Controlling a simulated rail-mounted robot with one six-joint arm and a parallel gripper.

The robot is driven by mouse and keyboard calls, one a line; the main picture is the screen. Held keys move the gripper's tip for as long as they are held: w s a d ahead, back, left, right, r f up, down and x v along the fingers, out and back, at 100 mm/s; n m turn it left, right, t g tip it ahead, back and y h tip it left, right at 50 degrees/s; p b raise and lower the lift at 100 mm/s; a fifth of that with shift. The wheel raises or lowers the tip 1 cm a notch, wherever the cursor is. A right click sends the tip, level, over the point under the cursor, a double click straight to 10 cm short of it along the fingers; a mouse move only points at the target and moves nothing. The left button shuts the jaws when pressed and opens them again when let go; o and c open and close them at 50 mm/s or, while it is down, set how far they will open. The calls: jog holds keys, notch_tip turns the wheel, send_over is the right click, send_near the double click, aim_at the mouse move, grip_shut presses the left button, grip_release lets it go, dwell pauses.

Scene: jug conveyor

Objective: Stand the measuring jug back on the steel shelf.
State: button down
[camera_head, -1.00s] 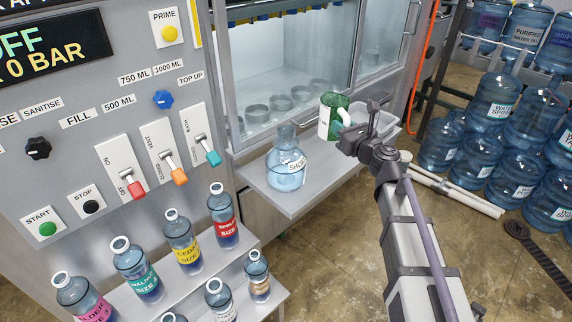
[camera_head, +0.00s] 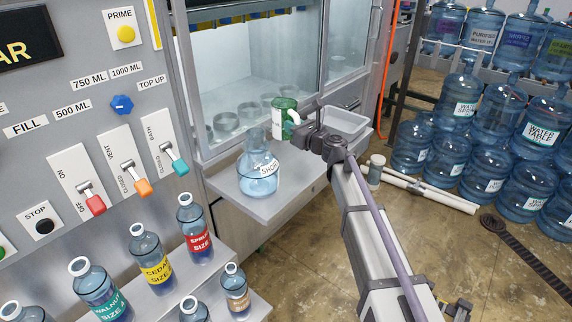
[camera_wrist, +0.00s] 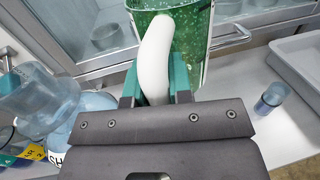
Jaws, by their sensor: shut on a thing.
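The measuring jug (camera_head: 284,106) is green and speckled, with a white handle (camera_wrist: 155,60). It is upright over the back part of the steel shelf (camera_head: 262,207), just right of and behind the big blue bottle marked SHOP (camera_head: 258,178). My gripper (camera_wrist: 154,88) is shut on the handle, with one green finger on each side; in the head view my gripper (camera_head: 305,133) is at the jug's right. The jug's bottom is hidden in both views, so I cannot tell whether it touches the shelf.
A pale tray (camera_head: 345,122) is right of the jug. A small blue cup (camera_wrist: 268,100) stands on the grey surface in the wrist view. A glass-fronted cabinet (camera_head: 262,62) is close behind. The shelf's front right is bare.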

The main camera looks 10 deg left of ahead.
notch_tip(320, 180, down, 10)
jog(key=b, duration=1)
jog(key=shift+f, duration=0.1)
jog(key=shift+s+r, duration=0.1)
jog(key=shift+r, duration=0.2)
jog(key=shift+f, duration=0.25)
jog(key=c, duration=1)
grip_release()
jog(key=shift+c, duration=0.2)
jog(key=shift+r+p, duration=0.3)
jog(key=v, duration=1.2)
jog(key=s+d+f+n+g+h, duration=0.4)
jog(key=s+d+f+n, duration=0.35)
jog(key=s+n, duration=0.25)
jog(key=s+d+f+n+g+h, duration=0.45)
jog(key=s+d+f+n, duration=0.3)
jog(key=s+n, duration=0.2)
jog(key=s+d+f+n+g+h, duration=0.2)
jog(key=s+d+n+h, duration=0.3)
jog(key=d, duration=0.4)
jog(key=shift+s+f+n+h, duration=0.35)
jog(key=shift+s+n, duration=0.2)
jog(key=shift+s, duration=0.6)
